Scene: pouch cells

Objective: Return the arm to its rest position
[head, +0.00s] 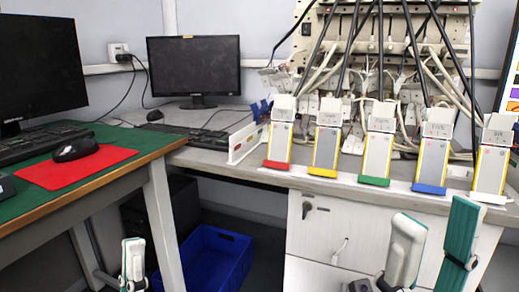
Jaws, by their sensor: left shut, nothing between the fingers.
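My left gripper (133,250) is low at the left of the head view, in front of the green-topped desk's leg. Its fingers are together and hold nothing that I can see. My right gripper (436,228) is at the bottom right, in front of the white cabinet. Its two fingers stand apart with nothing visible between them. Both grippers are clear of the pouch cells. Several pouch cells lean in a row on the grey bench: with a red base (279,142), yellow (326,147), green (377,153), blue (432,162) and white (490,169).
The grey bench (215,158) carries a monitor (194,67) and a rack of cables and clips (385,60). At left is the green desk (120,139) with a red mat (75,170) and mouse. A blue crate (215,258) sits on the floor below. A white cabinet (385,215) stands under the bench.

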